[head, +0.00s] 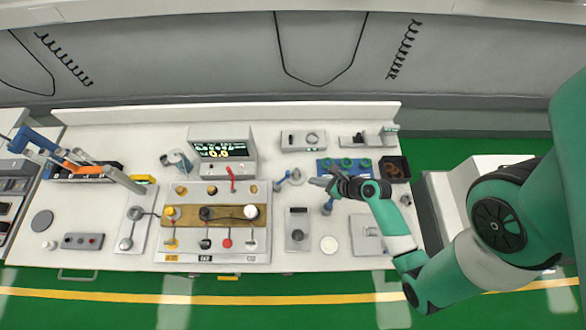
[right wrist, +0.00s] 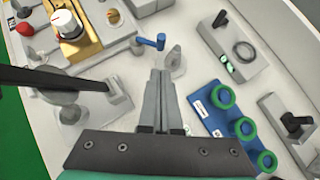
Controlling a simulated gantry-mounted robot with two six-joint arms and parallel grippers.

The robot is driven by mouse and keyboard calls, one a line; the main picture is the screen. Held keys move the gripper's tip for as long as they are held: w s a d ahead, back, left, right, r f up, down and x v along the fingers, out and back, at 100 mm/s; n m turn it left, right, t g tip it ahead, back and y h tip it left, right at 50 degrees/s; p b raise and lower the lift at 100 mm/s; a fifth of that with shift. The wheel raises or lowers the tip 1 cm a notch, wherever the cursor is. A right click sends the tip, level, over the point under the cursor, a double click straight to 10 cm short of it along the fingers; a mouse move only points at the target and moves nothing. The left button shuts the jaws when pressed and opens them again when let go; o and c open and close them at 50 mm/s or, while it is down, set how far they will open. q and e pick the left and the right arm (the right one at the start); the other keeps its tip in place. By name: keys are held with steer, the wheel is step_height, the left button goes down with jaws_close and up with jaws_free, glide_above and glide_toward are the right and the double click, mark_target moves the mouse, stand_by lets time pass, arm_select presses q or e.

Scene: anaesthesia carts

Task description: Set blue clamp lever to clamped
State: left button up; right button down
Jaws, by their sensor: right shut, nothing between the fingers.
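A small blue lever (head: 282,181) stands on the white bench, right of the brown-and-grey control panel. In the right wrist view the blue lever (right wrist: 152,42) shows as a short arm on a round post, beside a pale grey rounded piece (right wrist: 175,62). My right gripper (head: 318,182) is shut and empty, just right of the lever. In the right wrist view its fingertips (right wrist: 160,76) lie together close below the lever and grey piece; I cannot tell whether they touch. Another blue part (head: 328,206) shows below my right gripper. My left gripper is not seen.
A blue block with green rings (head: 345,163) and a dark bin (head: 395,169) stand right of the lever. A display unit (head: 224,148) stands behind the control panel (head: 205,258). A white disc (head: 329,245) lies in front.

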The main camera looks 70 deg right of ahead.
steer(key=shift+r, duration=0.1)
steer(key=b, duration=0.6)
glide_toward(281, 180)
steer(key=shift+w+d+f, duration=0.25)
steer(key=shift+d+f, duration=0.35)
steer(key=shift+f, duration=0.1)
steer(key=shift+w+d+f, duration=0.25)
steer(key=shift+d+f, duration=0.35)
steer(key=shift+f, duration=0.05)
steer(key=shift+w+d+f, duration=0.25)
steer(key=shift+d+f, duration=0.4)
steer(key=shift+f, duration=0.05)
